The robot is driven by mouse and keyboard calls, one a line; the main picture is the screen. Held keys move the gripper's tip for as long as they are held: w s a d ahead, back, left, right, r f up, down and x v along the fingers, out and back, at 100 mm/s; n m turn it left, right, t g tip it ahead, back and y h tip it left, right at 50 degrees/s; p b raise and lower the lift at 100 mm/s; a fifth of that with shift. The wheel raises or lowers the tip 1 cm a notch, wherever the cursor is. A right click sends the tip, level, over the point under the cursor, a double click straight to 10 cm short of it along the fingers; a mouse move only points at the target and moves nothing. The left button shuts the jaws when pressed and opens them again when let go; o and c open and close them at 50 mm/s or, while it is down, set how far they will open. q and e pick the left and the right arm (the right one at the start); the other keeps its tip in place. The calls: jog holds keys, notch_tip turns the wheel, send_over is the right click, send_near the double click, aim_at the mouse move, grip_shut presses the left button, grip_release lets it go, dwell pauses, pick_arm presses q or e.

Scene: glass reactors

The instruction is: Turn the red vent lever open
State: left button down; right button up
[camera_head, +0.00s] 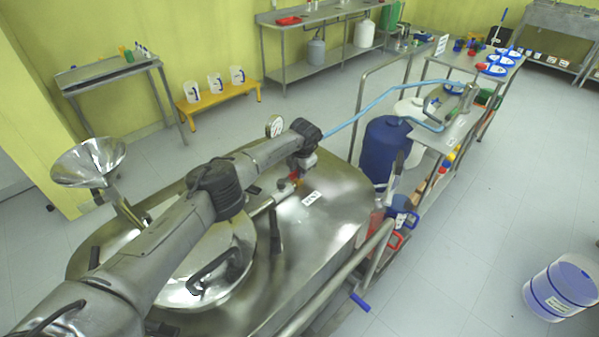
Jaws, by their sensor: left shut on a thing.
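My left arm reaches from the lower left across the steel reactor lid (335,208). Its gripper (297,172) points down near the back of the lid. The gripper is shut on the small red vent lever (293,177), of which only a little red shows; the fingers and wrist hide the rest, so I cannot tell the lever's angle. A white label (311,198) lies on the lid just in front of it. My right gripper is not in view.
A pressure gauge (274,126) stands behind the arm. A steel funnel (88,163) and a round hatch with a dark handle (214,270) are on the left. A rail (335,283) and blue handle (360,302) are at front right. A pale blue hose (375,101) runs behind.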

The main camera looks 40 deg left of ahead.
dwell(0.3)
pick_arm(q)
jog(key=c, duration=0.9)
grip_release()
jog(key=shift+r, duration=0.1)
jog(key=shift+r, duration=0.4)
jog(key=r+p, duration=0.1)
jog(key=r, duration=0.3)
jog(key=d+r, duration=0.1)
jog(key=r, duration=0.3)
jog(key=d+r+p, duration=0.1)
jog(key=r, duration=0.3)
jog(key=shift+r+p, duration=0.3)
